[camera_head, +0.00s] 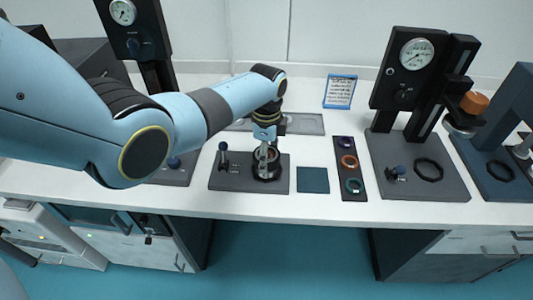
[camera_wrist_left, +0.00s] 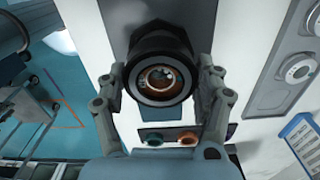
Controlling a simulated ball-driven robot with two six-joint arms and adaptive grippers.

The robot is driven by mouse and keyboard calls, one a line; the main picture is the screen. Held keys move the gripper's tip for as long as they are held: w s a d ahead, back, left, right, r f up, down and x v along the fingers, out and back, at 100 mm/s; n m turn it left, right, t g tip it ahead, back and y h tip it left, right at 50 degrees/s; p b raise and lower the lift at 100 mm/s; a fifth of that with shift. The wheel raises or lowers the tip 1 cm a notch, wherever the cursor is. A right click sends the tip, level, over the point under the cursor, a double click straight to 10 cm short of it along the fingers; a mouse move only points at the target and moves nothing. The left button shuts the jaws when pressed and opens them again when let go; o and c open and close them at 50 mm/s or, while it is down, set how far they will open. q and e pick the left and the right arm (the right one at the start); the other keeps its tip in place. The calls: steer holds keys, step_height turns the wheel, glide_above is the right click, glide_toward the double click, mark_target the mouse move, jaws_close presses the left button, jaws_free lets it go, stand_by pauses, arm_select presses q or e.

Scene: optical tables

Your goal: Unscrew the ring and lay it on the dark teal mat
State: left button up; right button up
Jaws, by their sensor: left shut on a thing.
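The dark ring (camera_wrist_left: 146,93) shows in the left wrist view as a grey-black band around a brass-coloured bore. A wider black faceted collar (camera_wrist_left: 155,38) is around or behind it. My left gripper (camera_wrist_left: 162,88) has a finger on each side of the ring and is shut on it. In the head view my left gripper (camera_head: 266,158) points down over the fixture on its dark base plate (camera_head: 232,183); its fingers partly hide the ring there. I cannot tell whether the ring is still threaded. The dark teal mat (camera_head: 313,180) lies bare just right of the plate. My right gripper is out of view.
A dark rack (camera_head: 346,146) with several coloured rings stands right of the mat. A small blue-knobbed post (camera_head: 223,158) rises left of the fixture. Gauge stands (camera_head: 405,75) flank the area. A grey tray (camera_head: 305,124) and a framed note (camera_head: 340,91) are behind.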

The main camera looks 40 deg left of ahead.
arm_select(q)
steer(key=n, duration=0.3)
steer(key=shift+n, duration=0.3)
steer(key=n, duration=0.4)
steer(key=shift+n, duration=0.3)
steer(key=shift+r, duration=2.55)
